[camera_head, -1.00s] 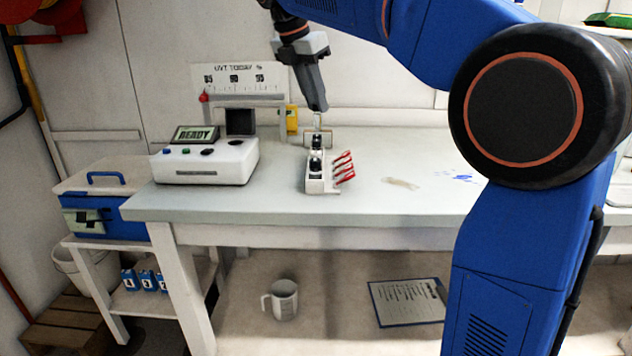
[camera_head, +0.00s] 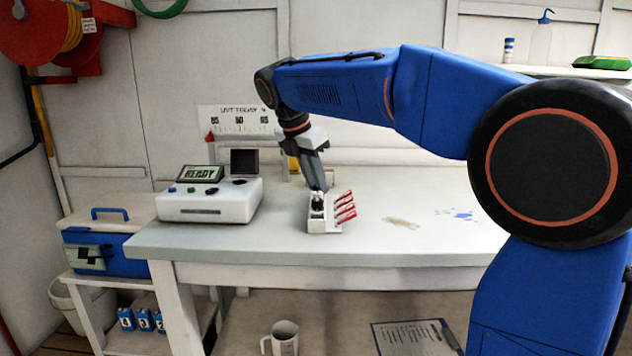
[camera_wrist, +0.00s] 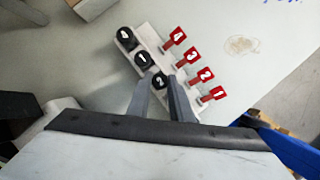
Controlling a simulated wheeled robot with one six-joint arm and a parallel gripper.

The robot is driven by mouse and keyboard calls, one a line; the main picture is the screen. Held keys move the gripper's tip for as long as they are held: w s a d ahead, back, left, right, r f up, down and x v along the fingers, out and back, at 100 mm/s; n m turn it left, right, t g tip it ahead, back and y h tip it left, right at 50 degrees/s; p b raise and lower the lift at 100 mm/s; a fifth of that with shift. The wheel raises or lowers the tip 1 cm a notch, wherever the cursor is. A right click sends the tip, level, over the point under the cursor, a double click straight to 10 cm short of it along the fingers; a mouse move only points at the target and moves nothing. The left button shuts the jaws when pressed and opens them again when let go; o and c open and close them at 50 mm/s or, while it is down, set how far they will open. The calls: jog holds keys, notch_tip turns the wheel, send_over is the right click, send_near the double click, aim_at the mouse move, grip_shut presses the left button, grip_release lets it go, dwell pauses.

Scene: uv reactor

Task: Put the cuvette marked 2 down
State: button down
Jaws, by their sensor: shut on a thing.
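The cuvette marked 2 (camera_wrist: 158,81) has a black cap and sits between the fingers of my gripper (camera_wrist: 167,88), which is shut on it. It appears in line with the red flag marked 2 (camera_wrist: 205,75) of the white rack (camera_head: 322,227). Whether it is fully seated in its slot I cannot tell. Black-capped cuvettes marked 1 (camera_wrist: 142,60) and 4 (camera_wrist: 125,36) stand in the rack, beside flags 3 (camera_wrist: 192,55) and 4 (camera_wrist: 178,35). In the head view my gripper (camera_head: 319,190) points down at the rack. The fingers hide the rack end near flag 1 (camera_wrist: 216,94).
A white reactor (camera_head: 210,203) with a screen reading READY stands left of the rack on the bench (camera_head: 400,238). A brown stain (camera_head: 402,222) and blue marks (camera_head: 462,215) lie to the right. The bench there is otherwise clear.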

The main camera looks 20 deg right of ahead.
jog(key=c, duration=1.6)
grip_release()
jog(key=v, duration=1.2)
jog(key=shift+r, duration=0.1)
